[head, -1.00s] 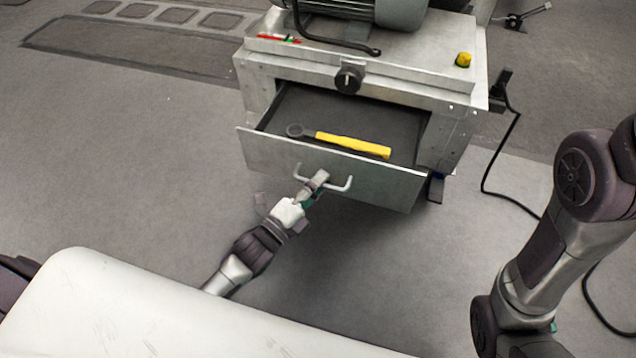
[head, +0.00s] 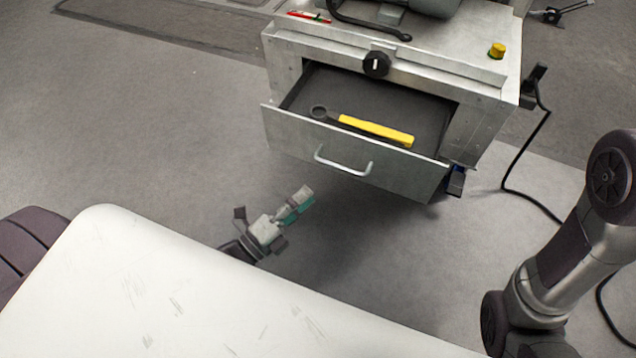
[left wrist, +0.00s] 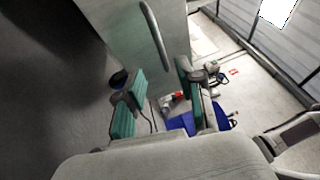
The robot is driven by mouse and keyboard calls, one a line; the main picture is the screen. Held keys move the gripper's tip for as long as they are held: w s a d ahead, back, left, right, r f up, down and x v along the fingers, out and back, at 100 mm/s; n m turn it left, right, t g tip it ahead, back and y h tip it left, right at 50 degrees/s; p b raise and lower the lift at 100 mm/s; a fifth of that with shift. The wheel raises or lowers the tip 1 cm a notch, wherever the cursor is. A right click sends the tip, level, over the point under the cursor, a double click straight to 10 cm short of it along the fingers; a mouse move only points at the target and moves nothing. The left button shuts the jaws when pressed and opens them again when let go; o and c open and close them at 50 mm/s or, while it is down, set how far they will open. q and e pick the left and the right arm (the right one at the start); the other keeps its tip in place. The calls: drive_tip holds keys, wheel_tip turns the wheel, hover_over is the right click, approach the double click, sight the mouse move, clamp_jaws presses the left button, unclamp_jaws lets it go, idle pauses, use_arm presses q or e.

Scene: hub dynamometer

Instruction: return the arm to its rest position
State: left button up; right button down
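My left gripper (head: 298,203) hangs in front of the open drawer, below and left of its handle and apart from it. In the left wrist view its green-padded fingers (left wrist: 160,98) are spread with nothing between them. The drawer (head: 285,135) is pulled out of the metal cabinet, and its bar handle (head: 343,163) is free; the handle also shows in the left wrist view (left wrist: 154,35). A tool with a yellow handle (head: 377,130) lies in the drawer. My right arm (head: 560,245) shows at the right, but its gripper is out of view.
A black knob (head: 376,65) sits on the cabinet front. A black cable (head: 522,180) runs down at the right. The floor (head: 150,130) left of the cabinet is clear.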

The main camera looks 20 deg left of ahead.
use_arm(q)
drive_tip(key=shift+s+a+f, duration=0.1)
drive_tip(key=shift+s+a, duration=0.1)
drive_tip(key=shift+s, duration=0.3)
